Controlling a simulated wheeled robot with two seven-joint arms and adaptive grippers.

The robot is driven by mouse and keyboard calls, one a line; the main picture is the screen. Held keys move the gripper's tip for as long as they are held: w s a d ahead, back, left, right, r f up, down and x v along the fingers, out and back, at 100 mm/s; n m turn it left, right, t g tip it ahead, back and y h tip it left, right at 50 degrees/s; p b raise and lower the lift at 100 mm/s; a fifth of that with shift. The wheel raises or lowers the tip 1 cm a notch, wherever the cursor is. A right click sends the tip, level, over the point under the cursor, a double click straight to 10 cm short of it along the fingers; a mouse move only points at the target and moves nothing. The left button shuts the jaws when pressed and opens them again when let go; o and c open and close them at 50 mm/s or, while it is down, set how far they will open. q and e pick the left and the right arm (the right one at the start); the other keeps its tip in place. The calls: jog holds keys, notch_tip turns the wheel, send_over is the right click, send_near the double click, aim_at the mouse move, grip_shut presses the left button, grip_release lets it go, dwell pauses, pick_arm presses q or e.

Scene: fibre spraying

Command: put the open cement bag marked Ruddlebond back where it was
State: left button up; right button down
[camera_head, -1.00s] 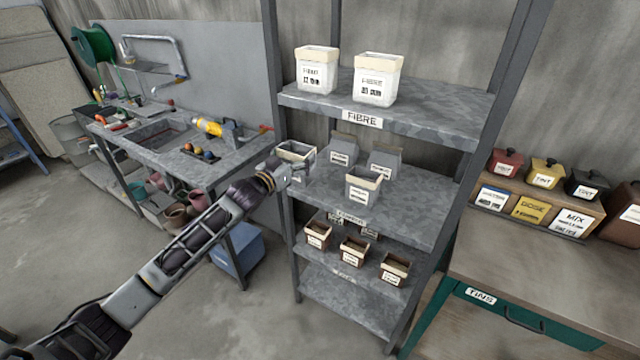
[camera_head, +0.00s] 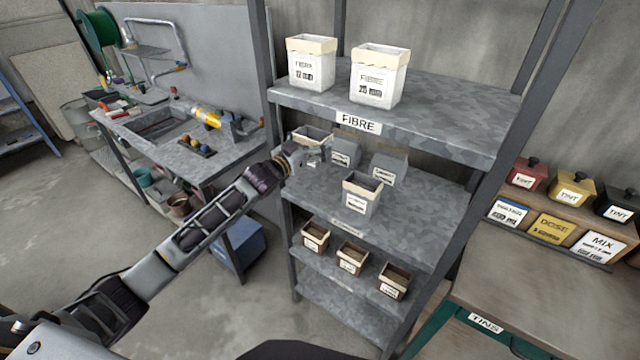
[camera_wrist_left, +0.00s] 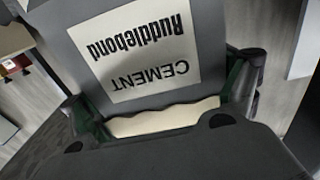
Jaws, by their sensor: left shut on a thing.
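The open Ruddlebond cement bag (camera_wrist_left: 135,50) fills the left wrist view, its CEMENT label upside down there and its cream rolled rim (camera_wrist_left: 165,118) between the fingers. My left gripper (camera_wrist_left: 165,100) is shut on it. In the head view the left gripper (camera_head: 299,157) holds this grey bag (camera_head: 314,137) upright at the left end of the cement shelf (camera_head: 425,210). I cannot tell whether its base touches the shelf. Another open grey bag (camera_head: 361,195) stands at the shelf's front, with closed grey bags (camera_head: 388,168) behind. My right gripper is not in view.
White fibre bags (camera_head: 378,75) stand on the shelf above (camera_head: 445,125). A rack post (camera_head: 262,60) is close to my left gripper. The cement shelf's right part is clear.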

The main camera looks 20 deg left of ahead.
aim_at(313, 167)
pick_arm(q)
jog(key=shift+w+r, duration=0.1)
jog(key=shift+w, duration=0.1)
jog(key=shift+f, duration=3.15)
jog(key=shift+f+p, duration=0.3)
jog(key=shift+f, duration=1.55)
jog(key=shift+f, duration=0.15)
jog(key=o, duration=1.6)
jog(key=shift+s, duration=0.1)
